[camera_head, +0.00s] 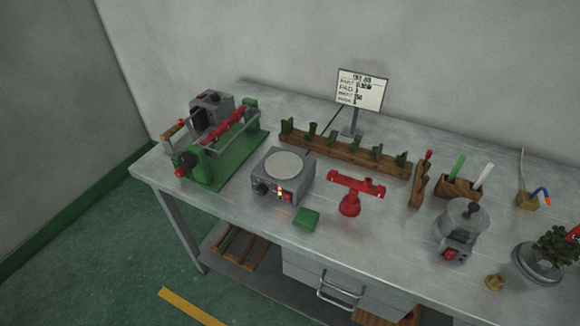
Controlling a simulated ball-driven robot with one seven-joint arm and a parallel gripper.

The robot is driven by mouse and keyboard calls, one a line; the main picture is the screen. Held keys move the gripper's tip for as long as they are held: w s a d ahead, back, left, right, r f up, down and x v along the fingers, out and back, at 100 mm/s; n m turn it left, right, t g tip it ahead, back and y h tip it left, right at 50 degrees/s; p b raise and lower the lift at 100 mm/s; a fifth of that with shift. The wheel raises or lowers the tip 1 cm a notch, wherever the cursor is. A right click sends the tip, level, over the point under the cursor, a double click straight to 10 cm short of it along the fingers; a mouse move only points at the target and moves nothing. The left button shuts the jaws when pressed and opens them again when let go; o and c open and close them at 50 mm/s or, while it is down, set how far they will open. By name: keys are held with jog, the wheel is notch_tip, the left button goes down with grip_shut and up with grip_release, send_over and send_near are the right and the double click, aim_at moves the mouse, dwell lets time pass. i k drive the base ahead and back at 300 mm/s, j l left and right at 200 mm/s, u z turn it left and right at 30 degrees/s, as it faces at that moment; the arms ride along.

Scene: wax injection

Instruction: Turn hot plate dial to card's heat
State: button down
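The hot plate (294,176) is a grey box with a round pale top, standing on the workbench left of the middle. Its dark dial (261,188) is on the front face at the left. A red switch (287,197) and small coloured marks sit to the right of the dial. The dial's pointer is too small to read. The white card (359,91) stands on a grey post at the back of the bench. It carries dark lines of writing and small symbols, too small to read with certainty. My gripper is not in view.
A green machine with red parts (220,150) stands left of the hot plate. A green block (306,218) lies in front of it, and a red stand (351,190) is to its right. A wooden rack (335,157) runs behind. A grey pot (459,225) stands at right.

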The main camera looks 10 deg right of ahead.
aim_at(262, 190)
jog(key=i+j, duration=0.15)
jog(key=j, duration=0.2)
jog(key=i+j, duration=0.15)
jog(key=j, duration=0.2)
jog(key=i+j, duration=0.15)
jog(key=j, duration=0.2)
jog(key=i+j, duration=0.15)
jog(key=j, duration=0.2)
jog(key=i+j, duration=0.1)
jog(key=i+l, duration=0.3)
jog(key=l, duration=0.25)
jog(key=z, duration=0.05)
